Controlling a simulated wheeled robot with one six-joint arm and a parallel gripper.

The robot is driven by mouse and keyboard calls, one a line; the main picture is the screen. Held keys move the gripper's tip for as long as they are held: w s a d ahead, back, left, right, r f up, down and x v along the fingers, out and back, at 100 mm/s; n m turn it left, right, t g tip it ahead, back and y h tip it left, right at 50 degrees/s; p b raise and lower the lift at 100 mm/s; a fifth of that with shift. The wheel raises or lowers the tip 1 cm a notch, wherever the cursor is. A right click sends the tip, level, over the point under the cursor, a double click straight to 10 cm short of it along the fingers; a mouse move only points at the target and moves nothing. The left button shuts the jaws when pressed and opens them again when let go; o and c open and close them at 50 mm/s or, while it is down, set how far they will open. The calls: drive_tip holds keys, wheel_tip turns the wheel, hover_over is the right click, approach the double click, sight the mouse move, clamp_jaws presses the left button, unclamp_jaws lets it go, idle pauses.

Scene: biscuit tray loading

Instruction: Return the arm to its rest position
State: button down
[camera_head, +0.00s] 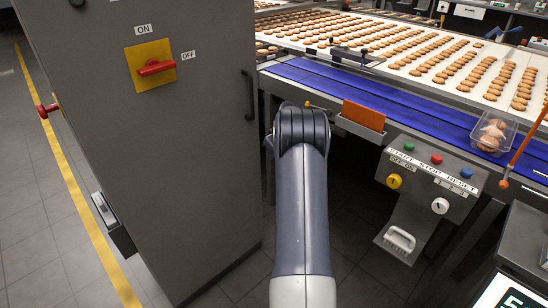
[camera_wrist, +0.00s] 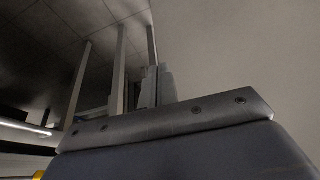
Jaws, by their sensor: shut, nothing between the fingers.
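My arm rises from the bottom of the head view, and its dark rounded joint hides my gripper there. In the wrist view, my gripper (camera_wrist: 157,88) shows beyond a metal plate with screws. Its fingers are close together, with nothing seen between them. The arm stands in the gap between a tall grey cabinet (camera_head: 185,190) on the left and the conveyor on the right.
The cabinet carries a red switch (camera_head: 156,67) and a black handle (camera_head: 249,95). A blue belt (camera_head: 400,105) runs beside biscuit rows. A clear tray (camera_head: 507,131) with biscuits sits on it. An orange plate (camera_head: 364,115) and a button panel (camera_head: 432,178) stick out right of my arm.

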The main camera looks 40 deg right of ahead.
drive_tip(key=v, duration=0.7)
drive_tip(key=shift+r, duration=0.35)
